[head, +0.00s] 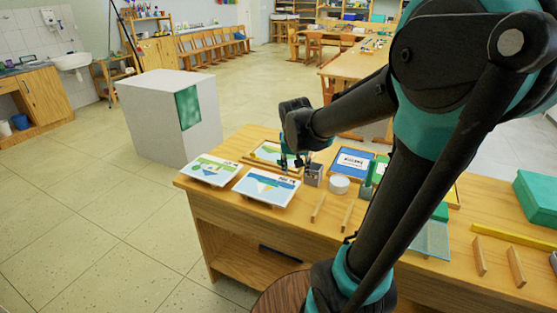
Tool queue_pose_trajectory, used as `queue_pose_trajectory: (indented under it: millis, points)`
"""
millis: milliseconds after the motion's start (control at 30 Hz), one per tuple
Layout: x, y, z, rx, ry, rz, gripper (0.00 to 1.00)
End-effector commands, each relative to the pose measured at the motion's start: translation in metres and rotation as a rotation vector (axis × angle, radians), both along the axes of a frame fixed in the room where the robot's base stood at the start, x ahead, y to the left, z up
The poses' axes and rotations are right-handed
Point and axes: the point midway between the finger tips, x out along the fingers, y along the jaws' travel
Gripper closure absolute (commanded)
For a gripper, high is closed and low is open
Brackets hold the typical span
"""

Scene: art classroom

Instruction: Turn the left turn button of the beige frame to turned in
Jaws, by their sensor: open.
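A beige frame (249,161) lies on the wooden table, towards its far left part, with a pale and green panel inside it. My gripper (291,165) is over the frame's right part, pointing down, with its two fingers apart and nothing seen between them. The gripper and arm hide part of the frame. The turn buttons are too small to make out, so I cannot tell how the left one is turned. I cannot tell whether the fingers touch the frame.
Two printed boards (211,169) (266,187) lie left and in front of the frame. A grey block (313,175), a white round tin (340,184) and a blue frame (355,161) are to its right. A white plinth (165,120) stands beyond the table.

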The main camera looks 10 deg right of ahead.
Motion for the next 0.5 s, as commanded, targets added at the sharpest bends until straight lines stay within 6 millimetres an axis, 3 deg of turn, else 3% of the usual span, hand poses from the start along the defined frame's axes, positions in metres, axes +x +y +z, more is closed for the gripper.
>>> queue_pose_trajectory:
  millis: [33, 200, 333, 500]
  points:
    - [0.023, 0.008, 0.013, -0.004, -0.001, -0.031, 0.53]
    - [0.083, 0.032, 0.049, -0.011, -0.016, -0.160, 0.53]
    - [0.114, 0.048, 0.068, -0.016, -0.030, -0.237, 0.53]
    - [0.133, 0.059, 0.079, -0.017, -0.044, -0.288, 0.53]
